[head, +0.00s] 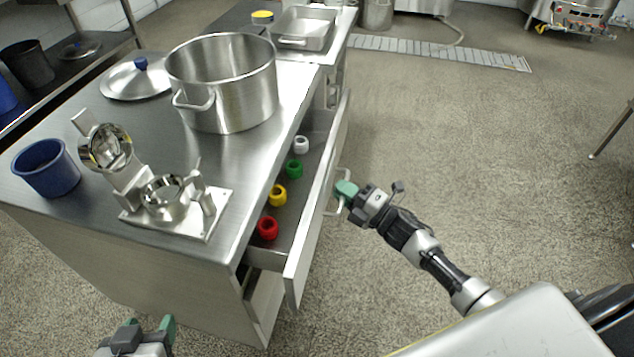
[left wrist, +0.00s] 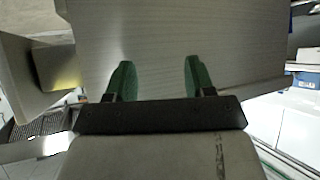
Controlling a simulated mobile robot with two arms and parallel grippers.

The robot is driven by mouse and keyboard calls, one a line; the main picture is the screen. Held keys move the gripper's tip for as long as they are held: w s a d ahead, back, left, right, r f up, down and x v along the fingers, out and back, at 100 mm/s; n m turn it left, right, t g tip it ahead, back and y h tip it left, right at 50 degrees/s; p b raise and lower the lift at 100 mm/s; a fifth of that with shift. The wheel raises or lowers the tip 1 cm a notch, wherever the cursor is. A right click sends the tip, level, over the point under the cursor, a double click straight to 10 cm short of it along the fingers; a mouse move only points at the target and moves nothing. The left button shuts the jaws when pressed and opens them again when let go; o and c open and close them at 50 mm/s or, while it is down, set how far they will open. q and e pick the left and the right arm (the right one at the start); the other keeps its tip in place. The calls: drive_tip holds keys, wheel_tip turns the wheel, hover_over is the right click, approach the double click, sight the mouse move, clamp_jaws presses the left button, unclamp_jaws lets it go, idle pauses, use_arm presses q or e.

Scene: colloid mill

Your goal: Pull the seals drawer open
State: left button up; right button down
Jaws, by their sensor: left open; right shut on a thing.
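The seals drawer (head: 300,250) is pulled out from the right side of the steel table. Inside it lie a red seal (head: 268,228), a yellow seal (head: 278,195), a green seal (head: 294,169) and a white seal (head: 301,145) in a row. My right gripper (head: 343,193) is shut on the drawer's handle (head: 332,207), on the outer face of the drawer front. My left gripper (head: 146,332) is open and empty, low in front of the table's near side; its two green fingers also show apart in the left wrist view (left wrist: 157,80).
A lower drawer (head: 264,300) shows below the seals drawer. The floor (head: 450,140) to the right is clear.

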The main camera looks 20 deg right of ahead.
use_arm(q)
drive_tip(key=shift+s+a+f+g+y+p, duration=0.2)
drive_tip(key=shift+s+a+f+g+y, duration=0.1)
drive_tip(key=shift+s+f+g, duration=0.4)
drive_tip(key=shift+s+a+f+g+y+p, duration=0.2)
drive_tip(key=shift+s+a+f+g, duration=0.15)
drive_tip(key=shift+s+g, duration=0.5)
use_arm(e)
drive_tip(key=s+d, duration=1)
drive_tip(key=d, duration=0.5)
drive_tip(key=shift+s+d, duration=0.15)
drive_tip(key=shift+s, duration=0.05)
drive_tip(key=c, duration=1.2)
unclamp_jaws()
use_arm(q)
drive_tip(key=shift+s+a+f+g+p, duration=0.25)
drive_tip(key=shift+s+g, duration=0.2)
drive_tip(key=shift+s, duration=0.2)
drive_tip(key=shift+s+a+f+g+p, duration=0.1)
drive_tip(key=shift+s+a+f+g, duration=0.1)
drive_tip(key=shift+s+g, duration=0.3)
use_arm(e)
drive_tip(key=v, duration=1)
drive_tip(key=shift+s+d+f, duration=0.1)
drive_tip(key=shift+s+d, duration=0.15)
drive_tip(key=shift+s, duration=0.05)
use_arm(q)
drive_tip(key=shift+s, duration=0.1)
drive_tip(key=shift+s+d, duration=0.1)
